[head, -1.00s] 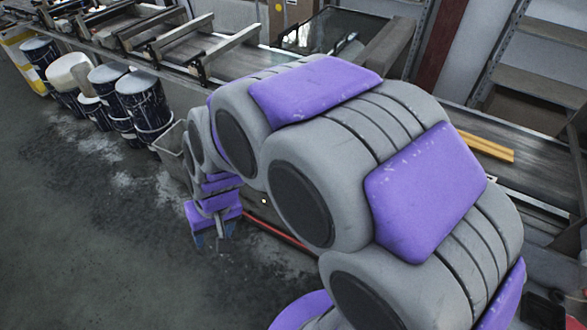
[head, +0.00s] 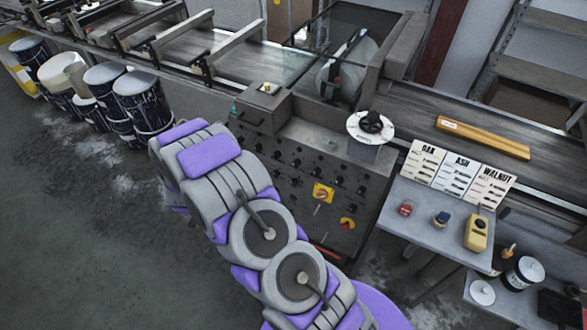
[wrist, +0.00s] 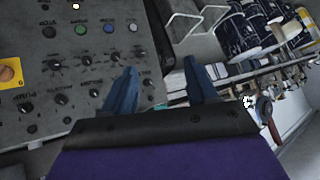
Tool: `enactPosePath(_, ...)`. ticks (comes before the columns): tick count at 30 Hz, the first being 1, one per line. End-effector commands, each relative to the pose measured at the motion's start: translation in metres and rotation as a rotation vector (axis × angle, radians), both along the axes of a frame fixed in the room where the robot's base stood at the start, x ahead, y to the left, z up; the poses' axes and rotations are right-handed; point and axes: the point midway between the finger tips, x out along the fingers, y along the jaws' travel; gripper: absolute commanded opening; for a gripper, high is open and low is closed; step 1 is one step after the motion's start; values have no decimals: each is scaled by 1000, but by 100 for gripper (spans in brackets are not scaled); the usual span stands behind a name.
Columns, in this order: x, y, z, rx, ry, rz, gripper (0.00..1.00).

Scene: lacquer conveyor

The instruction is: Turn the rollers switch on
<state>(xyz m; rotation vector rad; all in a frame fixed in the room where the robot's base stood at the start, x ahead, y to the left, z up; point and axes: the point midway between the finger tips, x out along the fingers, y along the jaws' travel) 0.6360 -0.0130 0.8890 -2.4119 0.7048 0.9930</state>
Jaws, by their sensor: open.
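The control panel (head: 283,128) is the dark front of the machine in the head view, with rows of small black knobs and switches. In the wrist view the panel (wrist: 30,150) fills the left side, with labelled black knobs (wrist: 62,99) and coloured buttons (wrist: 108,28). The labels appear upside down and blurred, so I cannot tell which switch is the rollers one. My gripper (wrist: 160,73) is open and empty, its blue fingers near the panel's edge beside the knobs. I cannot tell whether a finger touches anything. In the head view my arm hides the gripper and part of the panel.
A conveyor (head: 235,62) runs behind the panel. A round dial (head: 371,124) sits on top. A side table (head: 425,200) at right holds sample cards and small items. Paint buckets (head: 142,100) stand at left, with open floor in front.

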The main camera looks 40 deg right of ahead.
Motion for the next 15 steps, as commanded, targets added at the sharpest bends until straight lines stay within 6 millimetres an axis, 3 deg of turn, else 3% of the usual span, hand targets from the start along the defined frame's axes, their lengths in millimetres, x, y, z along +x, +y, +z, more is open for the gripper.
enactPosePath(1,-2,-13,-18,-42,-7,-35,57)
enactPosePath(6,-13,-63,-61,-210,-60,-153,57)
enactPosePath(11,-40,-111,-92,-401,-101,-240,57)
enactPosePath(15,-68,-147,-105,-589,-142,-295,57)
